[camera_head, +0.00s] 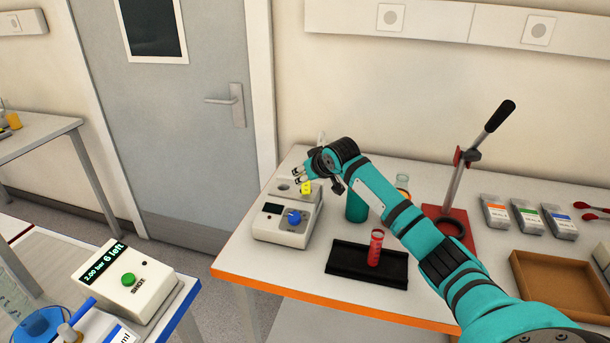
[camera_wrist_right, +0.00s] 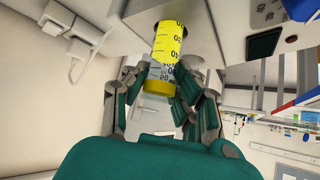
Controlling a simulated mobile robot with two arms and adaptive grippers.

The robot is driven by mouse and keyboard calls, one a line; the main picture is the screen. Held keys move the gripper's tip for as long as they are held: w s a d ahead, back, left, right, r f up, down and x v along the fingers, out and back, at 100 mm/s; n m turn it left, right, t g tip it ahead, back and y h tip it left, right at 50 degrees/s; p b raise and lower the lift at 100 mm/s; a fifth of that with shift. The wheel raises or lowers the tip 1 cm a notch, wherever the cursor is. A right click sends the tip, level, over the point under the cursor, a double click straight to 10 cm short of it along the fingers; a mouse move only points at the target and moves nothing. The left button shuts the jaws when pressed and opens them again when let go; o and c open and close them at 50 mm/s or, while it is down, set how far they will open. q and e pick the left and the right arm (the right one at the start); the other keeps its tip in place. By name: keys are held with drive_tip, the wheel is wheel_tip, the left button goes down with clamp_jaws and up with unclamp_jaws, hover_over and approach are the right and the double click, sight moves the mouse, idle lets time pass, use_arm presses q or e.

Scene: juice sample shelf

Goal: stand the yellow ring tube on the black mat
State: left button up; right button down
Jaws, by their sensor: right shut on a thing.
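The yellow ring tube (camera_wrist_right: 167,45) is a clear graduated tube with yellow contents and a yellow ring (camera_wrist_right: 157,87). My right gripper (camera_wrist_right: 160,80) is shut on it, with a finger on each side near the ring. In the head view my right gripper (camera_head: 304,179) is above the white device with the blue knob (camera_head: 287,226), and only a small yellow part of the tube (camera_head: 307,188) shows. I cannot tell whether the tube's lower end is still in the device. The black mat (camera_head: 345,259) lies near the table's front edge, with a red tube (camera_head: 376,247) standing on it. My left gripper is out of view.
A lever press with a red base (camera_head: 458,218), several labelled pouches (camera_head: 527,217) and a brown tray (camera_head: 560,285) stand to the right. A glass vessel (camera_head: 402,184) is behind my arm. The mat's left part is bare, and clear tabletop lies between the device and the mat.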

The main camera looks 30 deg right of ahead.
drive_tip(key=shift+d+r+p, duration=0.2)
drive_tip(key=shift+r+p, duration=1.95)
drive_tip(key=shift+r, duration=0.2)
drive_tip(key=shift+a+r+p, duration=0.1)
drive_tip(key=shift+r+p, duration=0.25)
drive_tip(key=shift+f, duration=0.15)
